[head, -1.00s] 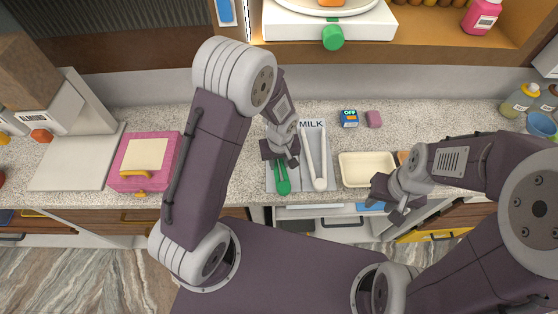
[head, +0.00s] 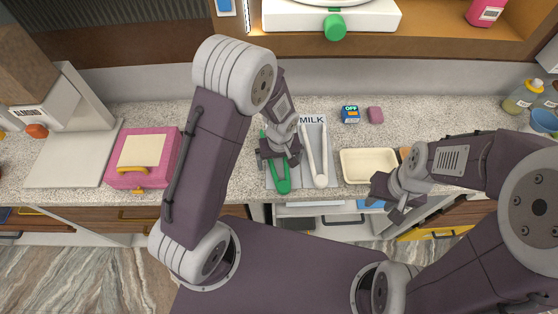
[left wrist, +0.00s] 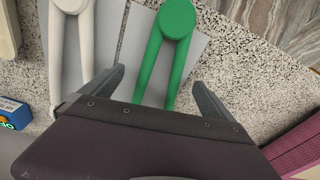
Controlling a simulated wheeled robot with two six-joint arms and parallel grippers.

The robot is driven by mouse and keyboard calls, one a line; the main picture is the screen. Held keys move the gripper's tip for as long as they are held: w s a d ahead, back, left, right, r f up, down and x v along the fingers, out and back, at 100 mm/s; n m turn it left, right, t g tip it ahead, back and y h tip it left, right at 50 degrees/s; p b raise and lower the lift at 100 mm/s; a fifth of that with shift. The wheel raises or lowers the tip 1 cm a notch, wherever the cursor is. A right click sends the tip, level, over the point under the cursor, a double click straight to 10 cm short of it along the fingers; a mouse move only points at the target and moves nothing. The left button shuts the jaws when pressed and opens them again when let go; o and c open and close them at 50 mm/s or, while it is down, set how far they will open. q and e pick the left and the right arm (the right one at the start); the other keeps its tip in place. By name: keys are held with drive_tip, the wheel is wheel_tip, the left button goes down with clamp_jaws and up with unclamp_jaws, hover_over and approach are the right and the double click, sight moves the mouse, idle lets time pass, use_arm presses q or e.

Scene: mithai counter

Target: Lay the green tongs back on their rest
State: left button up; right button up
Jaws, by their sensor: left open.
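The green tongs (head: 282,186) lie on a grey mat (head: 302,184), with their round joined end toward the counter's front edge. In the left wrist view the tongs (left wrist: 176,20) have their legs spread, and one leg runs close to the mat's edge. My left gripper (head: 279,161) is over the legs. In its wrist view the gripper (left wrist: 152,88) is open, with its two fingers apart on either side of the tongs. The leg tips are partly hidden by the gripper. My right gripper (head: 392,206) hangs near the counter's front edge by the cream tray; its jaws are unclear.
White tongs (head: 320,180) lie on the mat beside the green ones, below a MILK label (head: 312,120). A cream tray (head: 369,164), a blue OFF box (head: 350,115) and a pink block (head: 375,115) are to the right. A pink box (head: 118,178) stands left. Counter between is clear.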

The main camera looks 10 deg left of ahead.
use_arm(q)
drive_tip(key=shift+r, duration=0.15)
wheel_tip(320, 180, up, 9)
drive_tip(key=shift+s+d, duration=0.2)
drive_tip(key=shift+s, duration=0.2)
